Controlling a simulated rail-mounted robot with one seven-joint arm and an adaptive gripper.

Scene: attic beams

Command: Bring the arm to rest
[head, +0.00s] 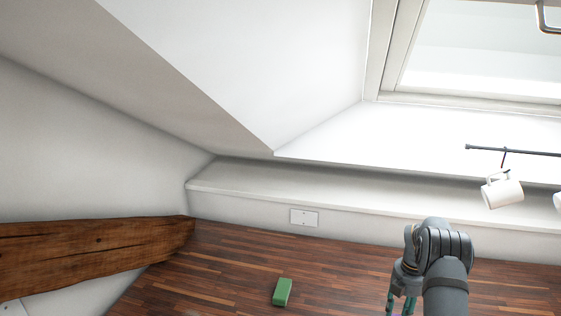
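My arm and gripper (401,306) are at the lower right of the head view, above the dark wooden surface. The gripper points down. Its fingertips are cut off by the bottom edge of the picture, so I cannot tell whether it is open or shut, or whether it holds anything.
A green block (282,292) lies on the wooden surface (220,262), left of my gripper. A white mug (502,190) hangs from a dark rail (512,151) at the right. A wooden beam (90,245) juts in from the left. A white ledge (330,194) runs along the back.

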